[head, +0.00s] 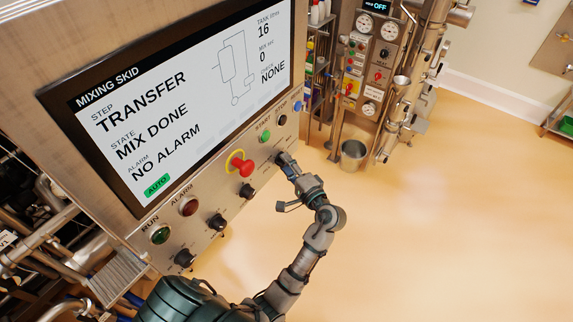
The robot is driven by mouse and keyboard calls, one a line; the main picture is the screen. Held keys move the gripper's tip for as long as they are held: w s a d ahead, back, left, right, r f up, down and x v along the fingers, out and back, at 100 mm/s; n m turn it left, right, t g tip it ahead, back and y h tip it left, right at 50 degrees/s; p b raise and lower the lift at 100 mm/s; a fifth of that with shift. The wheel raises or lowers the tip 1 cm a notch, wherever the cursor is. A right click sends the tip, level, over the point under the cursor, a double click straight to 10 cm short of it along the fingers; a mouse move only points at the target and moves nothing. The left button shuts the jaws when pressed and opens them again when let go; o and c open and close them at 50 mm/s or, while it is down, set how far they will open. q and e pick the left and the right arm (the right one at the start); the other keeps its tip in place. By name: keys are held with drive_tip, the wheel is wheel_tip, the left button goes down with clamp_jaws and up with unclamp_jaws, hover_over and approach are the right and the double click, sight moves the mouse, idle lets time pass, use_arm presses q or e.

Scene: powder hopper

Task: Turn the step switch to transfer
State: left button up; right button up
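The panel's screen (185,85) reads STEP TRANSFER, STATE MIX DONE and NO ALARM, with a green AUTO tag. Below it, black rotary knobs (247,190) run along the sloped panel, and their labels are too small to read. I cannot tell which knob is the step switch, or whether the fingers grip anything.
A red emergency button (243,168) with a yellow ring stands left of my gripper. Green START (264,137) and black STOP (282,120) buttons sit above it. A metal bucket (352,155) stands by the piping behind. The floor at right is clear.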

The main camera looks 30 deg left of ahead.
use_arm(q)
drive_tip(key=v, duration=1.2)
drive_tip(key=shift+w, duration=0.15)
